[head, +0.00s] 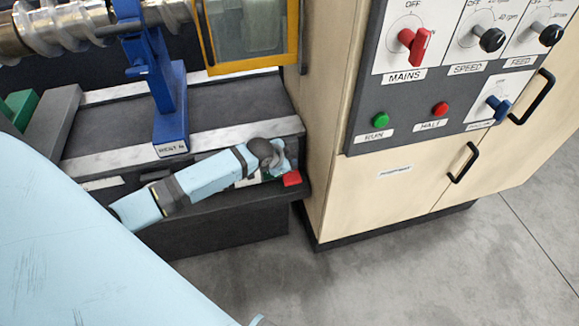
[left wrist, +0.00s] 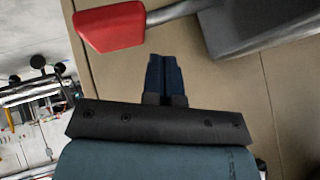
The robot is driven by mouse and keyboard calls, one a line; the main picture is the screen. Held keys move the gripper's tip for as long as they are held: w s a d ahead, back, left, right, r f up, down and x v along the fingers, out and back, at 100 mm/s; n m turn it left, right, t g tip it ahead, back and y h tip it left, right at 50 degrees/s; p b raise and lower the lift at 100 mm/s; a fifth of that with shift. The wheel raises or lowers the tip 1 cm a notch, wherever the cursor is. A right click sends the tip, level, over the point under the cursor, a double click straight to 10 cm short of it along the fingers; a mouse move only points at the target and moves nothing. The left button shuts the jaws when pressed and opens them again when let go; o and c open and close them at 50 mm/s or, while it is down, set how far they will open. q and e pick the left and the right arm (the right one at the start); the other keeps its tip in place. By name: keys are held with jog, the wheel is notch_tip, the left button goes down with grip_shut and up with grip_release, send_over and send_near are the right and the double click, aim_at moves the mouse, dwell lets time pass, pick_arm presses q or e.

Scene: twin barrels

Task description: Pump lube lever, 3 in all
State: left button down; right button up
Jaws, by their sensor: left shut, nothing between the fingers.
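The lube lever has a red grip (left wrist: 112,27) on a grey rod, at the top left of the left wrist view. The rod runs right to a dark grey housing (left wrist: 255,22). In the head view the red grip (head: 291,179) shows at the right end of the machine's dark ledge, partly behind my wrist. My left gripper (left wrist: 165,62) is shut and empty, its fingertips a little below the rod in the picture and apart from the grip. In the head view my left gripper (head: 282,168) is mostly hidden by its own wrist. My right gripper is not in view.
A beige cabinet (head: 400,190) with a grey control panel (head: 435,88) and black handles (head: 463,163) stands to the right. A blue stand (head: 168,110) and a yellow-framed guard (head: 248,35) are on the machine behind my arm. The grey floor (head: 420,260) in front is clear.

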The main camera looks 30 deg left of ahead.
pick_arm(q)
jog(key=shift+f, duration=0.1)
jog(key=shift+f, duration=0.35)
jog(key=shift+d+f, duration=0.1)
jog(key=shift+f, duration=0.25)
dwell(0.5)
jog(key=shift+s+d+f+b, duration=0.15)
jog(key=shift+f+b, duration=0.4)
jog(key=shift+f, duration=0.6)
dwell(0.7)
dwell(0.5)
jog(key=shift+a+r+p, duration=0.15)
jog(key=shift+r+p, duration=0.85)
jog(key=shift+a+r+p, duration=0.1)
jog(key=shift+r+p, duration=0.9)
